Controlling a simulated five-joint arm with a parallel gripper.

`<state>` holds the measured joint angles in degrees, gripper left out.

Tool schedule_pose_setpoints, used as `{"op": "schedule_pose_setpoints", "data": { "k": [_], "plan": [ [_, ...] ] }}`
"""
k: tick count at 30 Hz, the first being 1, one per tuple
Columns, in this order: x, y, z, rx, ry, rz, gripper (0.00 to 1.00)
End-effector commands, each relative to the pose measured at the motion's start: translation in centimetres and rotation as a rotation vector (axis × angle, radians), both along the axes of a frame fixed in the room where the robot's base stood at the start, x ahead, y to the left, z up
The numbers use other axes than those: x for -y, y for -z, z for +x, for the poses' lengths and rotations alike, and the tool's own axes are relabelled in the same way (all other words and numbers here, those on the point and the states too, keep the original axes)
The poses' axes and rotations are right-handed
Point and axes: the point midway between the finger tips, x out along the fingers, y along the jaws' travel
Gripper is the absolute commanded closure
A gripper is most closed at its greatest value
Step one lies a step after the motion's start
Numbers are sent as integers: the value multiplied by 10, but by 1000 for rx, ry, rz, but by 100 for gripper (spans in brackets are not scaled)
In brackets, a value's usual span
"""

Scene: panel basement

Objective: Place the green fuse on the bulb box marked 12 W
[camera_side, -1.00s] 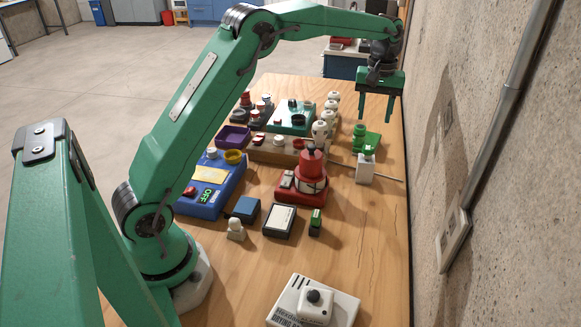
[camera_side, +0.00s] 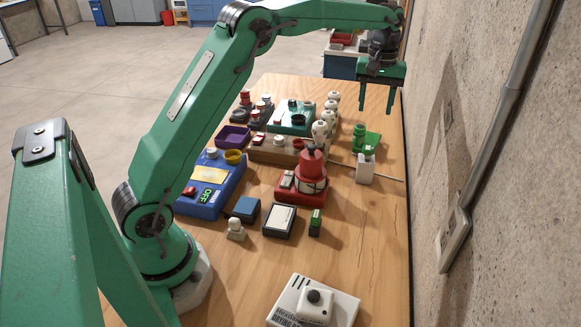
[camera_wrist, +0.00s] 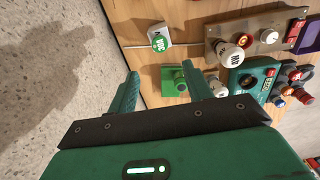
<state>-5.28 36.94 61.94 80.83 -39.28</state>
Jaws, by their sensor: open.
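A green bottle-shaped piece (camera_side: 359,138), which looks like the green fuse, stands on or beside a flat green block (camera_side: 373,142) near the right table edge. In the wrist view, the green piece (camera_wrist: 180,81) shows just beyond my finger tips. I cannot read 12 W on any box. My gripper (camera_side: 376,110) is open and empty, pointing down above and behind the green piece. It also shows in the wrist view (camera_wrist: 160,70).
White bottle-shaped pieces (camera_side: 319,133) stand left of the green block. A red device (camera_side: 302,190), a blue device (camera_side: 210,187) and small boxes crowd the middle. A white box (camera_side: 337,308) lies at the front. The concrete wall (camera_side: 500,150) runs close along the right.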

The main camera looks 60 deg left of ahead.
Motion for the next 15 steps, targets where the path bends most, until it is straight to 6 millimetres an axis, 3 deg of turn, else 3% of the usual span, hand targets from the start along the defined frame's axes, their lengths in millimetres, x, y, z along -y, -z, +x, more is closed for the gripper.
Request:
{"op": "schedule_pose_setpoints", "data": {
  "k": [8, 15],
  "plan": [
    [8, -29, -27, 47, 72, 6, 50],
    [18, -61, -72, 115, 181, 19, 50]
  ]
}}
